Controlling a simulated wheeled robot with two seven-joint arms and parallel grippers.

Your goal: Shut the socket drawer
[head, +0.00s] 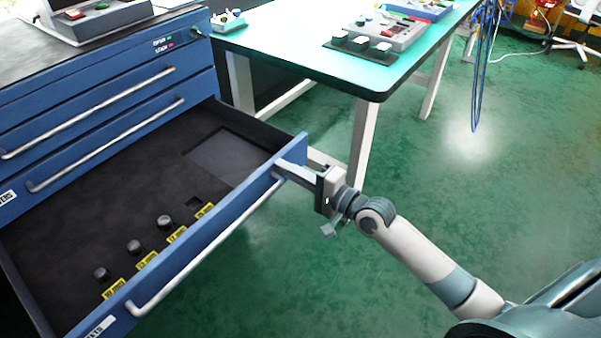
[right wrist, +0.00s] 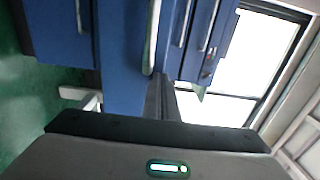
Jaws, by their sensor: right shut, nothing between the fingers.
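The socket drawer (head: 232,228) is pulled well out of the blue cabinet in the head view. A pale bar handle (head: 205,254) runs along the drawer front, and a handle also shows in the right wrist view (right wrist: 152,40). My right gripper (head: 283,168) is shut and empty, its fingertips at the right end of the drawer front, near the handle's end. I cannot tell whether they touch it. My left gripper is out of view.
Two closed drawers (head: 95,105) sit above the open one. A teal-topped table (head: 290,45) with white legs stands just beyond the drawer's right end, with devices on top.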

